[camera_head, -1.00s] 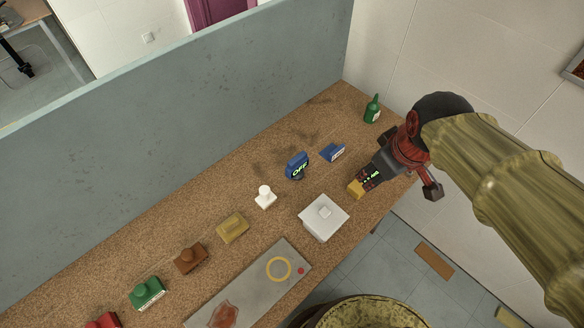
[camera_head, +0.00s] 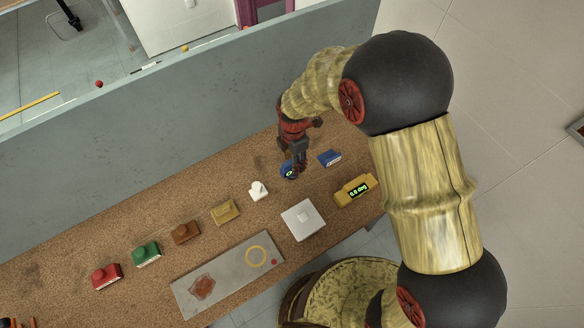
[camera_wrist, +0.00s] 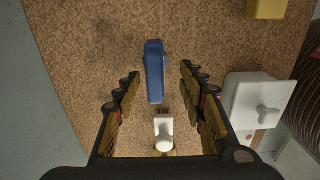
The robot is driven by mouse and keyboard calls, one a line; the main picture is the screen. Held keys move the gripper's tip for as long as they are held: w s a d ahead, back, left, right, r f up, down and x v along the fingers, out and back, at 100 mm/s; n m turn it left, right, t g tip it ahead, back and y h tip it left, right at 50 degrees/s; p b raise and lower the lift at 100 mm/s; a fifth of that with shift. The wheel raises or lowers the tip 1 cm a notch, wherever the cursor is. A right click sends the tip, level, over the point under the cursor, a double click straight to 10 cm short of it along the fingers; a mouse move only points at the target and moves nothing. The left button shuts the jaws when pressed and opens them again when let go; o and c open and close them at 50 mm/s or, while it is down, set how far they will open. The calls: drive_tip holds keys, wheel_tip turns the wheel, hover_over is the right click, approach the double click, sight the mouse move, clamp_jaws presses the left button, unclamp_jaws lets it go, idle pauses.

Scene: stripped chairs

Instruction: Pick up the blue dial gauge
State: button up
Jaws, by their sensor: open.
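The blue dial gauge (camera_head: 287,173) stands on the cork-topped table near the back partition, partly hidden by my gripper in the head view. In the wrist view the blue gauge (camera_wrist: 154,72) is seen from above as a narrow upright slab. I cannot tell how much height separates the fingertips from the gauge.
A second blue object (camera_head: 329,158) stands close on the right. A white knobbed piece (camera_head: 258,190) is at the left, and a white box (camera_head: 303,220) in front. A yellow digital level (camera_head: 354,190) sits farther right. The grey partition (camera_head: 190,100) runs along the back.

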drive_tip(key=f, duration=0.6)
drive_tip(key=shift+w+a, duration=0.25)
drive_tip(key=shift+w, duration=0.05)
drive_tip(key=shift+c, duration=1.2)
drive_tip(key=c, duration=0.8)
drive_tip(key=shift+r, duration=0.1)
clamp_jaws()
